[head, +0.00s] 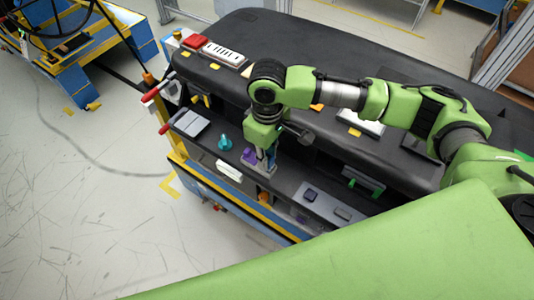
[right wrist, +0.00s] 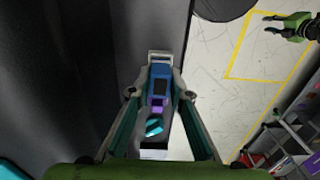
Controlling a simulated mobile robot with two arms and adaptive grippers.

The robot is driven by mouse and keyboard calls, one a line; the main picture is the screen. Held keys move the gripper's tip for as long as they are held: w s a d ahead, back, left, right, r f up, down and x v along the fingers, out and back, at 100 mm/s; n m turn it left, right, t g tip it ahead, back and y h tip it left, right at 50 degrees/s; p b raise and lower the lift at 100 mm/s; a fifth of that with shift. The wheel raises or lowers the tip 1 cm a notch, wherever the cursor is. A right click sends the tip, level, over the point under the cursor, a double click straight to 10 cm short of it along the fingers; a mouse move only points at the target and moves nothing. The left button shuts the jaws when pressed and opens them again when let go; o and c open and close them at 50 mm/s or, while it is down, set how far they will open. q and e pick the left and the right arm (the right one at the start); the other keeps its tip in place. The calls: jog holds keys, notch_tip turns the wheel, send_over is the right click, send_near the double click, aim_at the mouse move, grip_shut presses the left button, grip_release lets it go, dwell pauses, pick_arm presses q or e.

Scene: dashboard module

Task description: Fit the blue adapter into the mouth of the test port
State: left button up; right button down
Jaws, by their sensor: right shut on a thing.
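My right gripper (head: 266,166) reaches down over the ledge at the front of the black dashboard. In the right wrist view its two fingers (right wrist: 160,75) are closed around the blue adapter (right wrist: 161,80), which has a dark patch on its face. In the head view the adapter is mostly hidden by the fingers. I cannot pick out the test port for sure; its mouth is not clearly visible in either view. My left gripper is outside the head view; a small green and black gripper (right wrist: 293,25) at the right wrist view's top right appears to be it, with its prongs apart.
A purple piece (head: 248,155) and a teal cone-shaped piece (head: 224,142) stand on the ledge just left of my right gripper. A white block (head: 229,170) is at the ledge's front. A grey plate (head: 325,203) with dark blocks lies right. Open floor is at left.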

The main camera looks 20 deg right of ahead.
jog(key=shift+f, duration=0.85)
jog(key=c, duration=1.8)
grip_release()
notch_tip(320, 180, up, 12)
jog(key=shift+f, duration=0.1)
